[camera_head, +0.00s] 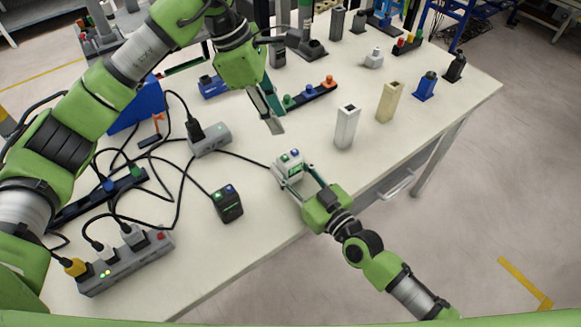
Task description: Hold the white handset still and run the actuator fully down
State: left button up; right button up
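The white handset (288,163) stands near the table's front edge, with blue and green buttons on its top. A dark cable runs from it to a grey box (210,140) on its left. My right gripper (296,177) comes in from the lower right, its fingers on either side of the handset and seemingly closed on it. My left gripper (272,115) hangs above and slightly left of the handset, tips pointing down and apart from it. Its finger gap is hard to see. Which thing is the actuator is unclear; a grey column (305,18) stands on a dark base at the back.
A black handset (228,204) stands left of the white one. A power strip (126,262) and loose cables cover the left side. White (346,127) and beige (389,102) posts stand to the right.

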pick_arm(q)
grip_shut()
dwell(1.2)
